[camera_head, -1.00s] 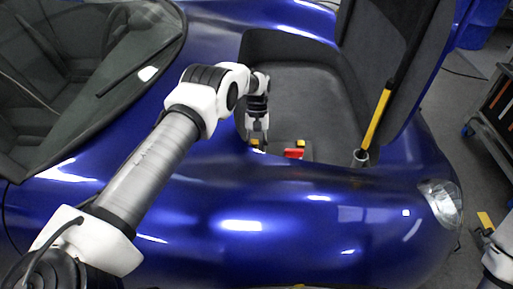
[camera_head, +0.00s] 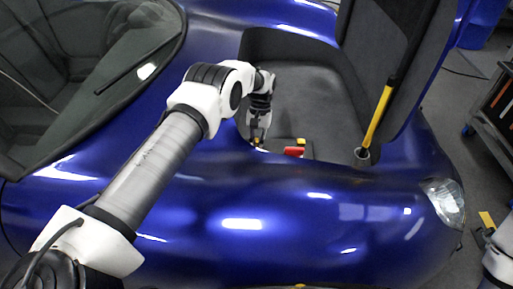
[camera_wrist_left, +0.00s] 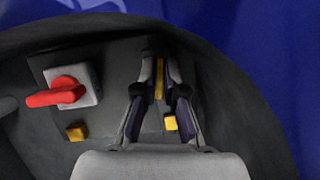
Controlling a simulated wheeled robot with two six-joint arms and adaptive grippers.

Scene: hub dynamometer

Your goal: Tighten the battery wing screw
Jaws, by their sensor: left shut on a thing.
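My left gripper (camera_head: 258,142) reaches down into the recess in the blue car's front. In the left wrist view its fingers (camera_wrist_left: 159,75) are shut on a narrow yellow piece, which I take to be the battery wing screw (camera_wrist_left: 159,80). The fingers cover its sides, so its seating is hard to see. A small yellow block (camera_wrist_left: 170,123) shows between the finger linkages, and another yellow block (camera_wrist_left: 76,131) sits to the left. My right gripper is out of view.
A red rotary switch (camera_wrist_left: 66,90) on a light square plate sits left of the fingers; it also shows in the head view (camera_head: 293,152). The dark recess wall curves close around the gripper. A raised dark lid (camera_head: 400,45) and a yellow-and-black strut (camera_head: 377,115) stand to the right.

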